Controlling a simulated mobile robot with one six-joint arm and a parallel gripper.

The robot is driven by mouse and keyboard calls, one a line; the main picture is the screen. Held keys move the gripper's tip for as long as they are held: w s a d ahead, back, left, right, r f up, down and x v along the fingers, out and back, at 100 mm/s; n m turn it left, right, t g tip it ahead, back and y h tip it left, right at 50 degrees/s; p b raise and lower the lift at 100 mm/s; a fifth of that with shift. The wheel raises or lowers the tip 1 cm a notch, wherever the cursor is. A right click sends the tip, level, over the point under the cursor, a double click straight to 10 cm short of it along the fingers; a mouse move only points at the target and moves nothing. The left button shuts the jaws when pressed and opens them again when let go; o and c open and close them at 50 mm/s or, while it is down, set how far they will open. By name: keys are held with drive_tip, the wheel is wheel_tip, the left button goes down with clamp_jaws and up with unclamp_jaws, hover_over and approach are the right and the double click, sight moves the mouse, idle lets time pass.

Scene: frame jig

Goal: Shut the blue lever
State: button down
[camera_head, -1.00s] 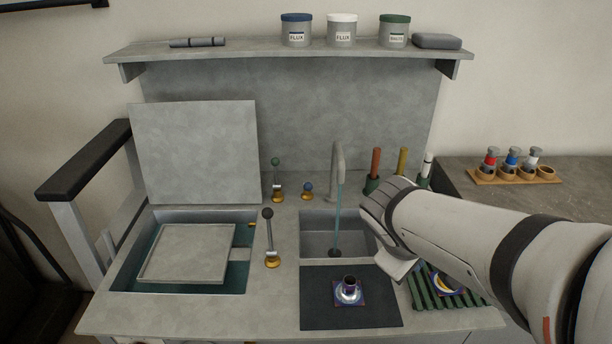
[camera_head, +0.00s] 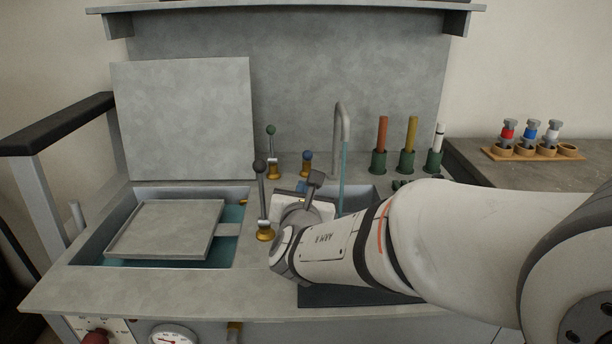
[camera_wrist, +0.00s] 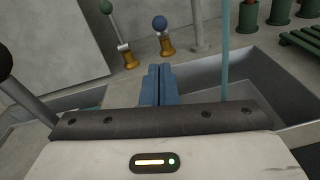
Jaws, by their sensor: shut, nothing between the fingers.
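The blue lever has a blue ball knob (camera_head: 307,156) on a brass base (camera_head: 305,168), on the counter behind the sink's left end. In the wrist view its knob (camera_wrist: 160,23) sits low and close over the base (camera_wrist: 166,46), lower than the green lever's knob; which way it leans is hard to tell. My gripper (camera_wrist: 158,70) has its blue fingers together, empty, pointing at the blue lever from the near side, with a gap between. In the head view the fingertips (camera_head: 302,186) are partly hidden by my wrist.
A green-knobbed lever (camera_head: 271,131) stands left of the blue one, and a black-knobbed lever (camera_head: 259,166) stands close left of my gripper. The tap (camera_head: 342,122) runs a thin stream into the sink (camera_head: 365,195) to the right. A raised lid (camera_head: 185,115) stands at left.

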sight(307, 157)
drive_tip(key=w+f+b, duration=0.1)
drive_tip(key=w, duration=0.9)
drive_tip(key=shift+d+b, duration=0.25)
drive_tip(key=shift+b, duration=0.1)
drive_tip(key=shift+d, duration=0.1)
